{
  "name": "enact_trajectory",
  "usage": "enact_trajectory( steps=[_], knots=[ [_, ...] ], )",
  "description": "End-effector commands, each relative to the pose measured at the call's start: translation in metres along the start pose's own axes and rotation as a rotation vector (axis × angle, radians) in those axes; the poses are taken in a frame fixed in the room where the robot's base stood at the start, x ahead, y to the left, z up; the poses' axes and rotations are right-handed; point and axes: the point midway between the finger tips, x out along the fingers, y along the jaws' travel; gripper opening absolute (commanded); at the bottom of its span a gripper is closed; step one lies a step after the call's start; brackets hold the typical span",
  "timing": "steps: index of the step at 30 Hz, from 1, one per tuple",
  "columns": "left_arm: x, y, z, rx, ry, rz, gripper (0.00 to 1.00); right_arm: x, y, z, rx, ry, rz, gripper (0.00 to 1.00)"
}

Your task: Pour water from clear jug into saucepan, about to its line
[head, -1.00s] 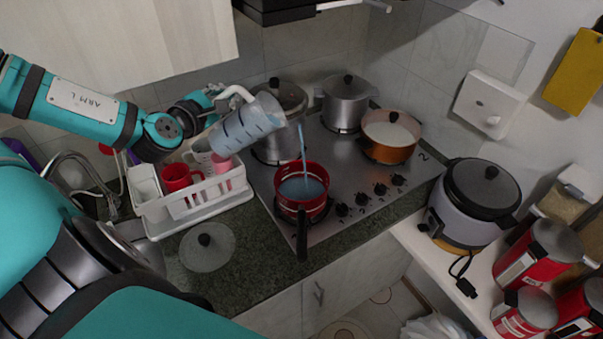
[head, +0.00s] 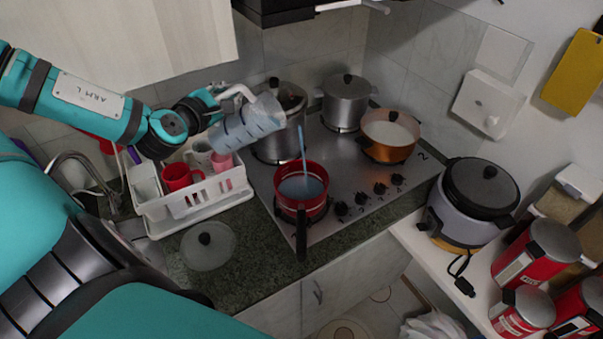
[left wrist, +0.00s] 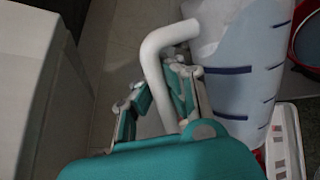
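The clear jug (head: 245,124) has dark level marks and a white handle. It is held tilted steeply to the right, its mouth above and left of the red saucepan (head: 318,207). A thin blue stream (head: 303,156) runs down into bluish water (head: 301,187) in the saucepan; its join to the jug's lip is unclear. The saucepan's line cannot be made out. My left gripper (head: 222,98) is shut on the jug's handle. The left wrist view shows its fingers (left wrist: 168,95) around the white handle, beside the jug wall (left wrist: 240,75). My right gripper is out of view.
A white dish rack (head: 195,209) with red and pink cups stands below the jug. A glass lid (head: 208,246) lies on the counter. Silver pots (head: 346,100) and a copper pot (head: 388,137) stand behind and right of the saucepan. A rice cooker (head: 470,205) is farther right.

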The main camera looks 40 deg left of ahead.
Motion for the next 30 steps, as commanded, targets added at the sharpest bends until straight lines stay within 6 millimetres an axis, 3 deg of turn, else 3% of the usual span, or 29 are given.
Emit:
enact_trajectory(
  steps=[30],
  knots=[
    [0.0017, 0.0003, 0.0066, 0.066, 0.021, 0.002, 0.0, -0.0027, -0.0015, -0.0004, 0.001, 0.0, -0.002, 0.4]
  ],
)
